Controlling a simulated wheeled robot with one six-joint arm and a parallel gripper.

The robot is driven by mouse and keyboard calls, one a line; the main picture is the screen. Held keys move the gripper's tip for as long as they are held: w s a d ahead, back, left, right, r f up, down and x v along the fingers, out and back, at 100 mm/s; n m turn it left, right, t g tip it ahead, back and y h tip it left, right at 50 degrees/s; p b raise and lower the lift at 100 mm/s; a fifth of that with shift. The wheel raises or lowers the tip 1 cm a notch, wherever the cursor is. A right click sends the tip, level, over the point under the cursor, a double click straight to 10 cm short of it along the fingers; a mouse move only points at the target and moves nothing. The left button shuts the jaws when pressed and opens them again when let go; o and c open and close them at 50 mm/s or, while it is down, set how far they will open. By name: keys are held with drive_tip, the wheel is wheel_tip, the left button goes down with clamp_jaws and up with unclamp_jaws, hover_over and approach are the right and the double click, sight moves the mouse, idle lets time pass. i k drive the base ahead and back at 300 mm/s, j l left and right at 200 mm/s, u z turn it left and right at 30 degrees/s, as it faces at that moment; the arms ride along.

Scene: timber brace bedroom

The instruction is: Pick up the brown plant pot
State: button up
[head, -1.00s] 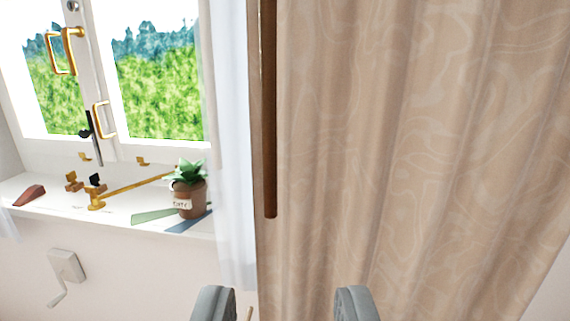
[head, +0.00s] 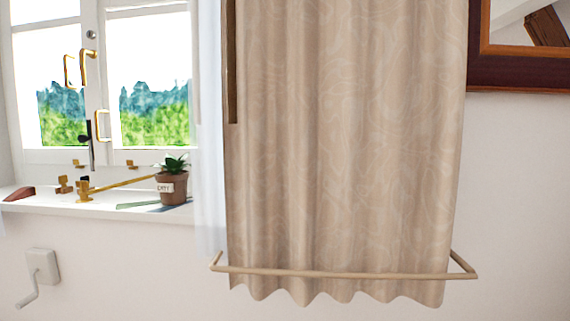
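The brown plant pot (head: 172,190) stands upright on the white window sill (head: 60,209), left of the curtain. It has a white label with dark lettering and holds a green succulent (head: 175,165). My gripper is out of the picture now, so its distance from the pot and its fingers cannot be seen.
A beige patterned curtain (head: 340,150) hangs right of the pot, with a thin wooden rail (head: 340,273) across its bottom. A sheer white curtain (head: 209,150) hangs close beside the pot. Brass window hardware (head: 84,190) lies left of it. A crank (head: 40,270) is on the wall below.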

sight(172, 184)
drive_tip(key=k+j, duration=0.25)
drive_tip(key=k, duration=0.2)
drive_tip(key=k+j, duration=0.25)
drive_tip(key=k, duration=0.2)
drive_tip(key=k+j, duration=0.3)
drive_tip(key=k, duration=0.15)
drive_tip(key=i+j, duration=0.35)
drive_tip(key=i, duration=0.2)
drive_tip(key=i+j, duration=0.35)
drive_tip(key=i, duration=0.15)
drive_tip(key=i+j, duration=0.4)
drive_tip(key=i, duration=0.15)
drive_tip(key=l+z, duration=0.05)
